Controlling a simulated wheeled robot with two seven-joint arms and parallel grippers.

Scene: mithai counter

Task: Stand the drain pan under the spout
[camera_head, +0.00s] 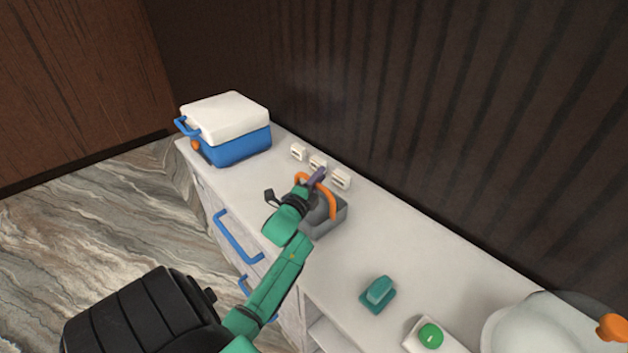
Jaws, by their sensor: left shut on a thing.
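A grey pan (338,217) with an arched orange handle (331,192) is at the middle of the white counter. I take it as the drain pan. My left gripper (318,178) is shut on its orange handle, and my wrist hides the pan's left part. I cannot tell whether the pan rests on the counter or hangs just above it. A blue cooler (242,148) with a white lid stands at the counter's far left end. A small orange part (195,146), perhaps the spout, shows low on its left side. My right gripper is out of view.
Several small white label blocks (298,152) stand along the wall behind the pan. A teal block (379,291), a white box with a green button (430,335) and a large white rounded object (545,325) are to the right. Bare counter lies between cooler and pan.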

